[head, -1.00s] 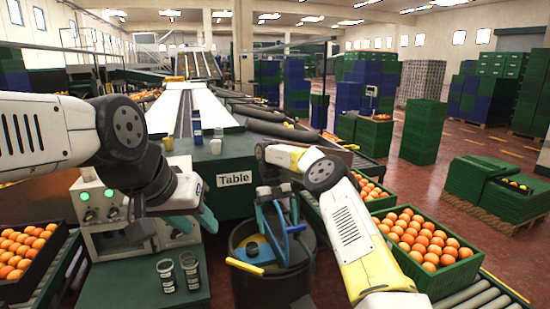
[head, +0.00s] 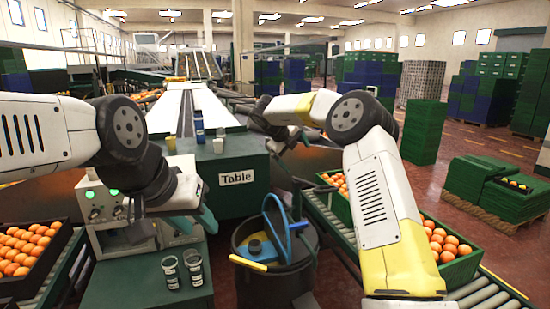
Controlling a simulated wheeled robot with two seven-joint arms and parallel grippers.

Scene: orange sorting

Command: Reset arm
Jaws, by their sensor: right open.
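My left gripper (head: 174,216) hangs on the left, in front of the grey machine with green lights. Its fingers look spread, with nothing seen between them. My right gripper (head: 289,168) is open and empty, to the right of the green table (head: 237,196) with the "Table" sign and above and behind the dark bin. My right arm (head: 375,185) is raised and bent, reaching up from the lower right and covering part of an orange crate.
A dark bin (head: 250,285) with blue and yellow items stands in front. Orange crates (head: 462,268) sit on the right conveyor. A blue bottle (head: 199,127) and small cups are on the table.

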